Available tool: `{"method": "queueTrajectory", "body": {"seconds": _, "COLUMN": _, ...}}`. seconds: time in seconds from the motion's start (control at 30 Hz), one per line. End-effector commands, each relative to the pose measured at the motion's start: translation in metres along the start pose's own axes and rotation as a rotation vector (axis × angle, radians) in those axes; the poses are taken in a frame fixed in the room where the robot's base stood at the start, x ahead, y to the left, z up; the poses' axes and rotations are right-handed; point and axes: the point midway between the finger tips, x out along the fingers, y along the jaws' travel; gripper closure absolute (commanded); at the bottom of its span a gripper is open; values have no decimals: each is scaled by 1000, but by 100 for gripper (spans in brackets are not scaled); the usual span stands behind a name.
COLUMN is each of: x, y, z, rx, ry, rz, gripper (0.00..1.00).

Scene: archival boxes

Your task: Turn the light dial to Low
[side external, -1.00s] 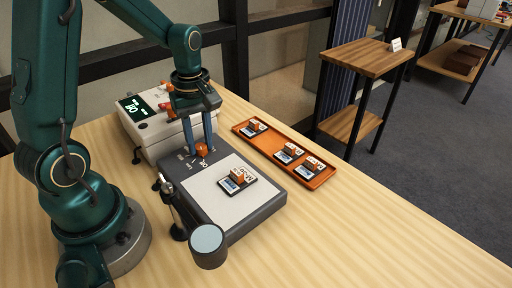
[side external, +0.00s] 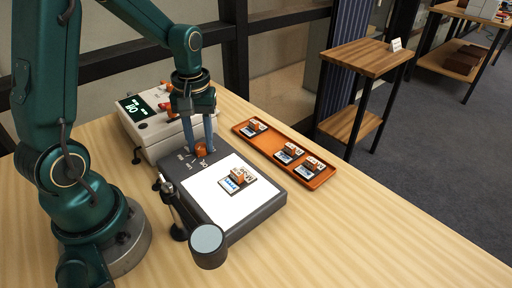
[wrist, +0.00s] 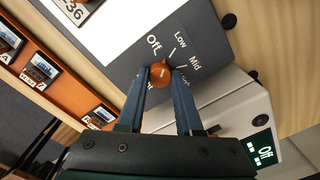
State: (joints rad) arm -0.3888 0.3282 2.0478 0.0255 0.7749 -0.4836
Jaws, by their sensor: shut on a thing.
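The light dial is a small orange knob (side external: 201,149) on the dark grey light box (side external: 256,219); the knob also shows in the wrist view (wrist: 161,70). Labels reading Off, Low and Mid, and a partly hidden one, are printed around it. My gripper (wrist: 160,80) is shut on the knob, one finger on each side. The knob carries a pale mark, but I cannot tell exactly which label it points to. The box's panel (side external: 213,191) glows bright white. A small slide with an orange grip (side external: 238,179) lies on it.
An orange tray (side external: 322,178) with several similar slides lies right of the light box. A white device (side external: 150,137) with a display reading Off stands behind it. A round lens on a stand (side external: 207,240) is at the front. The table's right front is clear.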

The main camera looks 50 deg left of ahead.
Motion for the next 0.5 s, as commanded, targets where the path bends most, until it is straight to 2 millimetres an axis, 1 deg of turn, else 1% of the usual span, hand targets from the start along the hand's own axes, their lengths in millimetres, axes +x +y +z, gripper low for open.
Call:
{"method": "queueTrajectory", "body": {"seconds": 0.2, "x": -1, "y": 0, "z": 0, "rx": 129, "ry": 3, "rz": 0, "gripper": 100}}
{"method": "queueTrajectory", "body": {"seconds": 0.5, "x": -1, "y": 0, "z": 0, "rx": 217, "ry": 4, "rz": 0, "gripper": 100}}
